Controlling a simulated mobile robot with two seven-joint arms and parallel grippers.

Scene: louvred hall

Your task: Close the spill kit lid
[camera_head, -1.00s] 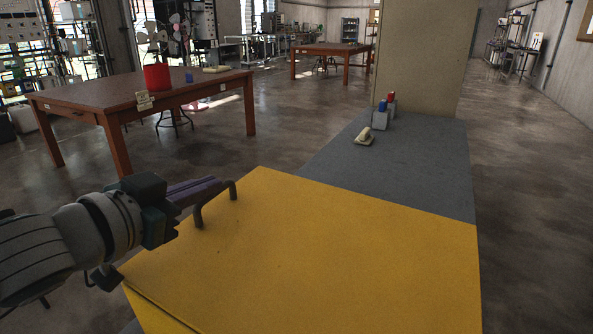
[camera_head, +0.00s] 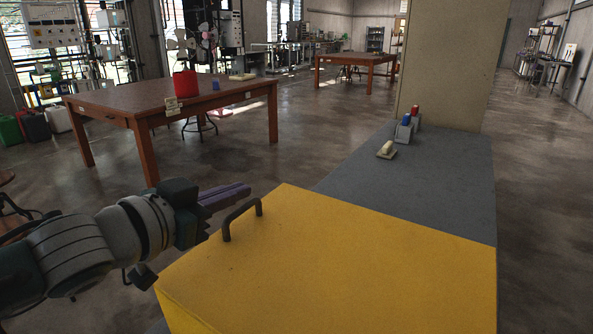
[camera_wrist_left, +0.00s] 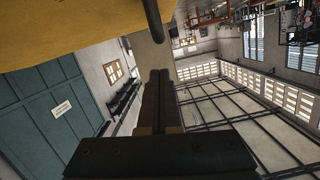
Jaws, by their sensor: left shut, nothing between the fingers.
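The yellow spill kit lid (camera_head: 340,265) fills the lower middle of the head view. It looks flat and lowered on the box, though most of the seam is out of sight. Its dark handle (camera_head: 242,219) stands at the lid's left edge. My left gripper (camera_head: 246,189) is shut and empty, just beyond and left of the handle, apart from it as far as I can tell. In the left wrist view the shut fingers (camera_wrist_left: 155,75) point toward the handle (camera_wrist_left: 153,20), with the yellow lid (camera_wrist_left: 60,30) at upper left. My right gripper is out of view.
A grey surface (camera_head: 440,185) extends behind the lid, holding a small block with a cream top (camera_head: 387,150) and blue- and red-topped blocks (camera_head: 405,128). A beige panel (camera_head: 450,65) rises behind. A wooden table (camera_head: 170,100) stands at left; open floor lies between.

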